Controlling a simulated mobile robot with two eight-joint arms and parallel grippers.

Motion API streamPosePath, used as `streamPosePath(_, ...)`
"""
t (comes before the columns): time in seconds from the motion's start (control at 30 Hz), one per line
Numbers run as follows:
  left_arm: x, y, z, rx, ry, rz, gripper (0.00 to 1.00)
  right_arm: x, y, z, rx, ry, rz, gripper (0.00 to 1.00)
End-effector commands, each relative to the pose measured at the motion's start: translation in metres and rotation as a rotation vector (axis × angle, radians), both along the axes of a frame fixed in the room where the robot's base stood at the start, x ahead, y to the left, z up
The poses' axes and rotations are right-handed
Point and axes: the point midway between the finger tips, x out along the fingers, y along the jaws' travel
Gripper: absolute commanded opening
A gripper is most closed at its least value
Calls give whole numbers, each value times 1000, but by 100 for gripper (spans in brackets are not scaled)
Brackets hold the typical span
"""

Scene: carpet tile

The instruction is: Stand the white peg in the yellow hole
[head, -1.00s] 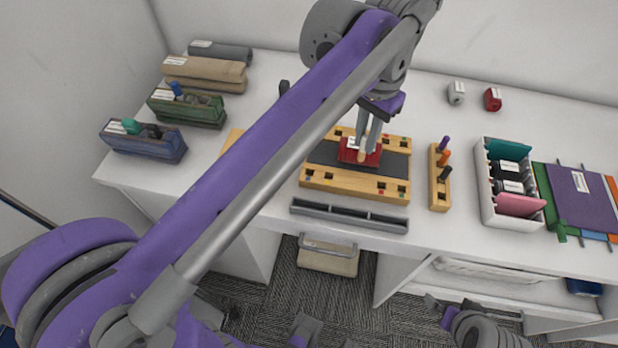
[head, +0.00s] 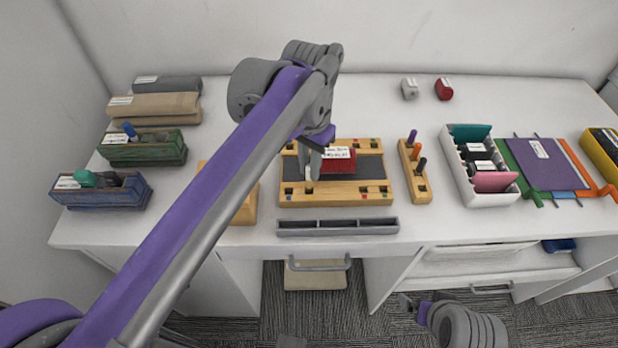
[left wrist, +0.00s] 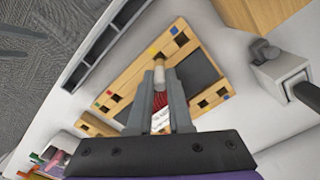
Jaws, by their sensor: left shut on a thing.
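My left gripper (head: 311,172) is shut on the white peg (head: 309,174) over the front-left part of the wooden board (head: 336,200). In the left wrist view the peg (left wrist: 158,76) sticks out past the fingertips toward a hole at the board's edge. A yellow mark (left wrist: 160,56) shows beside the peg tip there. I cannot tell whether the tip is above the hole or in it. The board has square holes with small coloured marks and a dark centre strip. My right gripper (head: 408,302) is low at the front right, too small to read.
A grey tray (head: 338,227) lies in front. A wooden rack (head: 414,172) with several coloured pegs stands right, then a white bin (head: 464,180). Bins stand at the left.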

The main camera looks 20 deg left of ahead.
Motion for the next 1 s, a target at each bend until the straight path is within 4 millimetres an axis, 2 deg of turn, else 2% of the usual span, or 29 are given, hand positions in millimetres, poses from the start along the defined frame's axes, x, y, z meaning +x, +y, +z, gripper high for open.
streamPosePath(0.23,0,0,-33,0,0,0,0,-1,0,-5,0,2,0,100)
streamPosePath(0.67,0,0,-40,0,0,0,0,-1,0,-7,0,2,0,100)
streamPosePath(0.7,0,0,-39,0,0,0,25,-1,0,-6,0,2,0,100)
streamPosePath(0.83,0,0,-39,0,0,0,48,-1,0,-6,0,2,0,100)
streamPosePath(1.0,0,0,-39,0,0,0,48,-1,0,-6,0,2,0,100)
